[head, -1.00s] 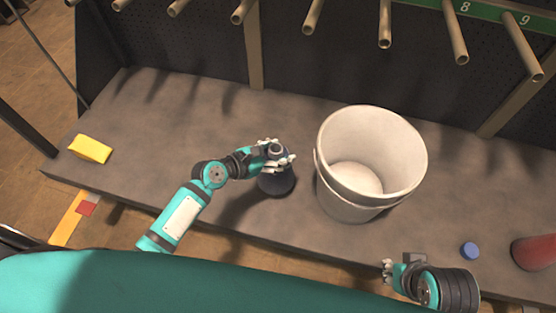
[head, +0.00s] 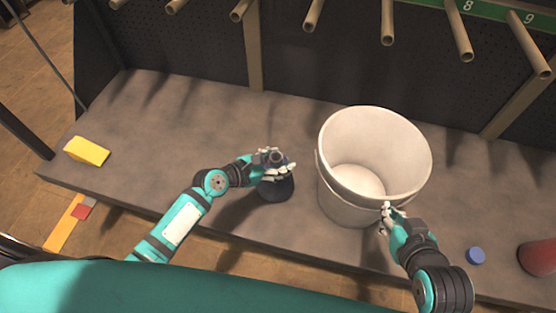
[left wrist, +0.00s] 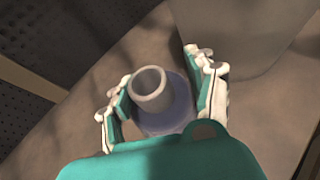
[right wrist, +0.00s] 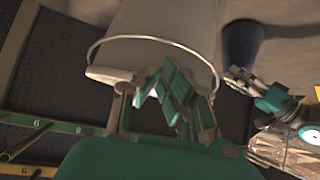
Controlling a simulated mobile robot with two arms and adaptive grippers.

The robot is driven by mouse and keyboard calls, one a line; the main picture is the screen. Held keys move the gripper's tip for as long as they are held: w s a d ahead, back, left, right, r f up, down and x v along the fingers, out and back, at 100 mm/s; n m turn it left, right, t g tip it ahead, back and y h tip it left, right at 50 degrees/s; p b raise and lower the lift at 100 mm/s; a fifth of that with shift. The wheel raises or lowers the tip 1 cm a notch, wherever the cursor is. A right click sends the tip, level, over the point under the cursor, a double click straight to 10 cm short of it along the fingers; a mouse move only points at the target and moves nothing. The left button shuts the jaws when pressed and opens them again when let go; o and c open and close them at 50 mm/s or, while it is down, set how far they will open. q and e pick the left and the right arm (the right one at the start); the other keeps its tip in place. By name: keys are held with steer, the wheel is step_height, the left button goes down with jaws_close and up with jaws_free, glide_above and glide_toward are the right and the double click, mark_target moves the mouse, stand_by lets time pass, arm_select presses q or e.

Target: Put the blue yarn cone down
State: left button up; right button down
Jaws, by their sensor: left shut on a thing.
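The dark blue yarn cone (head: 277,190) is upright over the grey bench, left of the white bucket. My left gripper (head: 273,165) is shut around its upper part. In the left wrist view, the cone (left wrist: 168,118) sits between both fingers with its pale hollow tube top showing. I cannot tell whether its base touches the bench. The cone also shows in the right wrist view (right wrist: 242,42). My right gripper (head: 388,212) is at the bucket's front right side, near its wire handle. Its fingers overlap in view, so its opening is unclear.
The white bucket (head: 345,206) stands close right of the cone. A yellow block (head: 87,151) lies at the bench's far left. A blue cap (head: 476,256) and a red cone (head: 540,256) are at the right. Pegs (head: 387,25) overhang the back. The bench (head: 170,130) is clear left of the cone.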

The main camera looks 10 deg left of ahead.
arm_select(q)
steer(key=o, duration=1.7)
